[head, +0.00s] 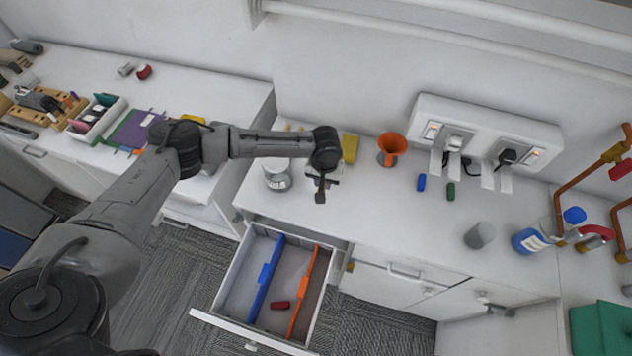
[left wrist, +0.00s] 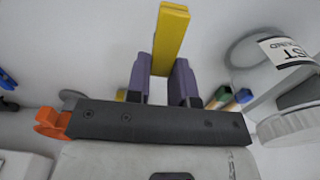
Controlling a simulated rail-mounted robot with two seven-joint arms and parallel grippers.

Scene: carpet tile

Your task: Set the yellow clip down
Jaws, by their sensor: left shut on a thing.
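The yellow clip (left wrist: 171,38) is a long bar between the two purple-grey fingers of my left gripper (left wrist: 165,80) in the left wrist view. The gripper is shut on it, and the bar sticks out beyond the fingers. In the head view my left gripper (head: 321,190) hangs over the counter (head: 375,215), close to its front edge and right of a clear jar (head: 277,178). The clip is hard to make out there, and I cannot tell how high it is above the counter. My right gripper is not in view.
An open drawer (head: 225,290) below has a blue divider (head: 264,275), an orange divider (head: 303,290) and a red clip (head: 280,305) between them.

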